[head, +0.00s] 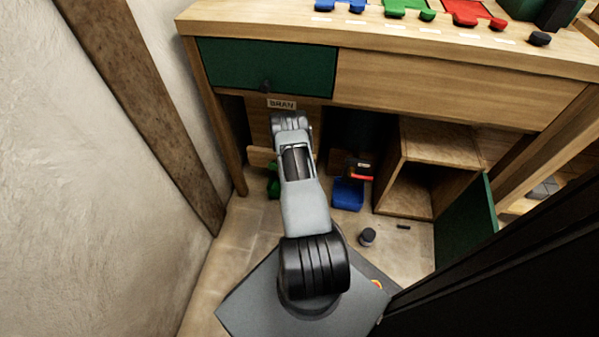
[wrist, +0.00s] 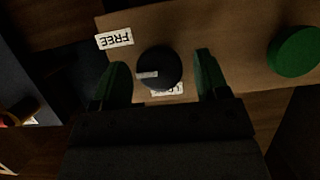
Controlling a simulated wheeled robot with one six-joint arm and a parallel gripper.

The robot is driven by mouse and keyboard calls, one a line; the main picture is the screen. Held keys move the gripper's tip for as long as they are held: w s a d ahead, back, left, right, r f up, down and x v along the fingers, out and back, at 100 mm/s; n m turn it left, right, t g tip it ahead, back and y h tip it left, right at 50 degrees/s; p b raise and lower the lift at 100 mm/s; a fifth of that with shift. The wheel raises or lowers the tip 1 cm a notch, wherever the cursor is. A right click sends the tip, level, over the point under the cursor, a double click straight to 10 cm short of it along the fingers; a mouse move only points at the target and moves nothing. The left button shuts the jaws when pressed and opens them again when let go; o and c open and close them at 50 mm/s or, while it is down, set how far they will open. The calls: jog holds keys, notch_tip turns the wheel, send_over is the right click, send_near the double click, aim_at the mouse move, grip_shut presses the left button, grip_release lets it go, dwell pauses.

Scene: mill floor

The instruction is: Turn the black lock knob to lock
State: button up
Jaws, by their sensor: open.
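The black lock knob (wrist: 158,66) is round, with a pale pointer line that points left in the wrist view. It sits on a brown wooden panel (wrist: 220,28). A white FREE label (wrist: 114,39) shows upside down at its upper left, and a second white label (wrist: 167,91) below it is partly hidden by the knob. My gripper (wrist: 162,77) is open, with one green fingertip on each side of the knob and a visible gap on both sides. In the head view my arm hides the knob and the gripper.
A green round thing (wrist: 294,51) is right of the knob. In the head view, the bench has a green drawer front (head: 265,66) and a BRAN label (head: 282,104). Beneath are a blue object (head: 348,194) and an open cabinet with a green door (head: 465,222). A small dark cylinder (head: 367,237) stands on the floor.

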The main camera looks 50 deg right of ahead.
jog(key=c, duration=0.9)
jog(key=shift+w+a+f+n+g+h+b, duration=0.15)
jog(key=shift+n+g+h+b, duration=0.75)
jog(key=shift+n, duration=1.3)
jog(key=shift+f+n+g+h+b, duration=0.15)
jog(key=shift+n+g+h+b, duration=0.7)
jog(key=shift+n, duration=1.35)
jog(key=shift+w+a+f+n+g+h+b, duration=0.15)
jog(key=shift+n+g+h+b, duration=0.3)
jog(key=shift+n+h+b, duration=1.3)
jog(key=shift+s+d+n+y+p, duration=0.1)
jog(key=shift+n+y+p, duration=0.2)
jog(key=shift+n+p, duration=0.3)
